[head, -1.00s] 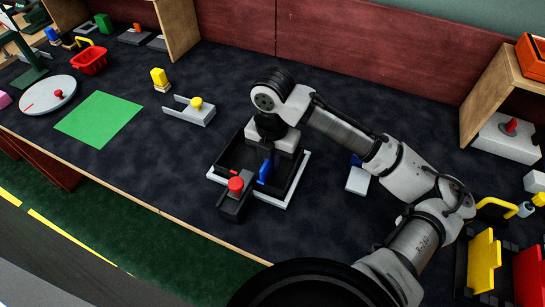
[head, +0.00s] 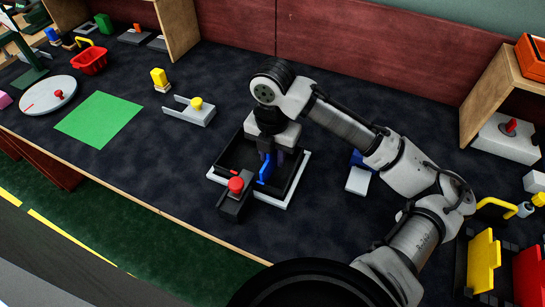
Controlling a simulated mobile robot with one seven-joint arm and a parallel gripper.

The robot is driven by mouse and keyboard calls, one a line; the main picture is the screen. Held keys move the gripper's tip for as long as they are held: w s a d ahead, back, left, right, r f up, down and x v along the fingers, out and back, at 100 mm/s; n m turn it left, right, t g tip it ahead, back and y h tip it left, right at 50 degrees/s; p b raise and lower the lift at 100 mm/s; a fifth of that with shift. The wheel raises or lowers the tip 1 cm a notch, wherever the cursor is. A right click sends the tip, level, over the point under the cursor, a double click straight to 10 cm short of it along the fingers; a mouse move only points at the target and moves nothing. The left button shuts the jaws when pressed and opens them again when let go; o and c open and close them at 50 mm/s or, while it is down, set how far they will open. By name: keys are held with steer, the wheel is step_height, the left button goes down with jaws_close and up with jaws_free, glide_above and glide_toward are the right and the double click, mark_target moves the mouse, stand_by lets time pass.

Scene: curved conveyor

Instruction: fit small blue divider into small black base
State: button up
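The small blue divider (head: 265,172) stands upright toward the right front inside a square black tray-like base (head: 297,171), which rests on a white plate. Its lower edge is too small to see clearly, so I cannot tell if it sits in a slot. My gripper (head: 270,157) points down over the base, with its dark fingers just behind and above the divider. The fingertips are partly hidden, and I cannot tell whether they touch or hold the divider.
A black block with a red knob (head: 235,185) stands at the base's front edge. A grey bracket with a yellow knob (head: 196,103) lies behind left. A black rack with yellow (head: 483,262) and red panels stands at right. The green mat (head: 98,119) is bare.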

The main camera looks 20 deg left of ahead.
step_height(320, 180, up, 10)
steer(key=shift+r, duration=0.15)
stand_by(0.5)
